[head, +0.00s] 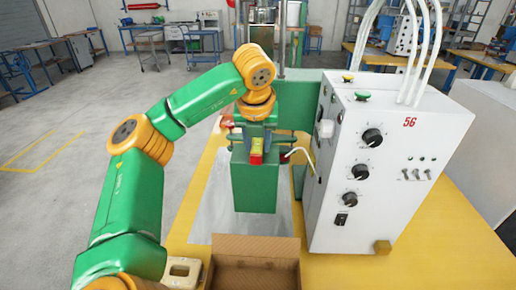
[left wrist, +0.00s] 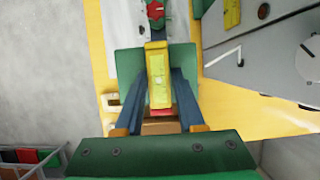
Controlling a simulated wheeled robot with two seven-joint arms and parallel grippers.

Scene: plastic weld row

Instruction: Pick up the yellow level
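The yellow level (left wrist: 159,80) is a narrow yellow bar with a red part near its lower end in the left wrist view. It lies between the two blue fingers of my left gripper (left wrist: 159,74), which press against its sides. In the head view the gripper (head: 257,140) hangs over the green block of the machine, and the level (head: 257,146) shows as a small yellow and red piece between the fingers. I cannot tell whether the level is clear of what lies under it. My right gripper is not in view.
A white control box (head: 385,160) with knobs and hoses stands close on the right. A green machine block (head: 254,188) is below the gripper. An open cardboard box (head: 255,248) and a cream piece (head: 181,270) are at the near edge of the yellow table (head: 350,267).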

